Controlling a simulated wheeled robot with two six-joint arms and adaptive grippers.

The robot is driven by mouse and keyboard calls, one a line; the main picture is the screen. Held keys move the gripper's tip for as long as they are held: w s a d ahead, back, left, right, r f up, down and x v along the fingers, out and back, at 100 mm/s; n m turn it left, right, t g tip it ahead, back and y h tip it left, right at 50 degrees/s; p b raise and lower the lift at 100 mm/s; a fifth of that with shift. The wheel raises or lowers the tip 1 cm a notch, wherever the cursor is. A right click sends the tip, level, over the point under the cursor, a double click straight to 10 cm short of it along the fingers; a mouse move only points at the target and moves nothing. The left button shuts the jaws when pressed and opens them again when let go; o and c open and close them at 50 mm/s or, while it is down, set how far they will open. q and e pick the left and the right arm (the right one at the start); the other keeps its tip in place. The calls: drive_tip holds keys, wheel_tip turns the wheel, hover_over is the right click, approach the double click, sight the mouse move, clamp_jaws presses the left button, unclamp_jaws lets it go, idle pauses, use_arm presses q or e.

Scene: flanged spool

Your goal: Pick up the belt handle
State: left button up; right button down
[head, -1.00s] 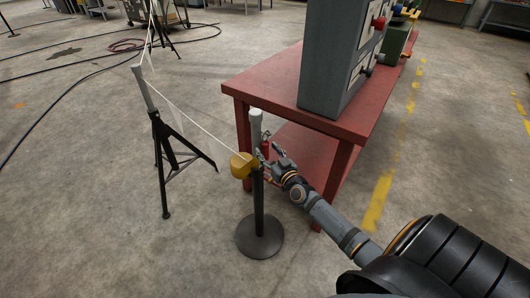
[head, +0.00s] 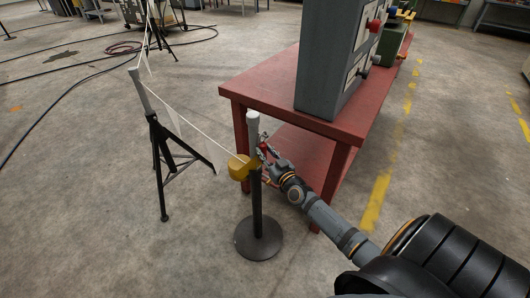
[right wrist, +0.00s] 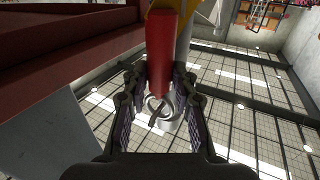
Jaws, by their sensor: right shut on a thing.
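The belt handle is a red grip; in the head view it is a small red patch (head: 264,147) beside the post, partly hidden by my fingers. In the right wrist view the red handle (right wrist: 162,52) is large, upright in the picture and between the two fingers. My right gripper (head: 266,156) is shut on it, just right of the post. The post has a pale top (head: 253,125), a dark pole and a round base. A yellow belt housing (head: 239,168) sits on its left side. My left gripper is not in view.
A red table (head: 290,108) with a grey cabinet (head: 328,55) on it stands close behind my right gripper. A black tripod stand (head: 163,160) is at left, with a thin white belt (head: 192,125) running to the yellow housing. The floor in front is clear.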

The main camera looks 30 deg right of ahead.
drive_tip(key=shift+r+p, duration=0.5)
drive_tip(key=shift+r, duration=0.3)
drive_tip(key=s+d+p, duration=0.1)
drive_tip(key=s+d, duration=0.2)
drive_tip(key=s, duration=0.5)
drive_tip(key=s+d+p, duration=0.2)
drive_tip(key=s+d, duration=0.2)
drive_tip(key=s, duration=0.4)
drive_tip(key=shift+s+f, duration=0.2)
drive_tip(key=shift+s, duration=0.15)
drive_tip(key=shift+a, duration=0.15)
drive_tip(key=w+a+r+p, duration=0.1)
drive_tip(key=w+a+r, duration=0.1)
drive_tip(key=a, duration=0.6)
drive_tip(key=w+a+r+p, duration=0.2)
drive_tip(key=a+r, duration=0.1)
drive_tip(key=a, duration=0.5)
drive_tip(key=w+a+r+y+p, duration=0.1)
drive_tip(key=w+a+r+p, duration=0.1)
drive_tip(key=a, duration=0.7)
drive_tip(key=shift+r+n, duration=0.4)
drive_tip(key=shift+r, duration=0.2)
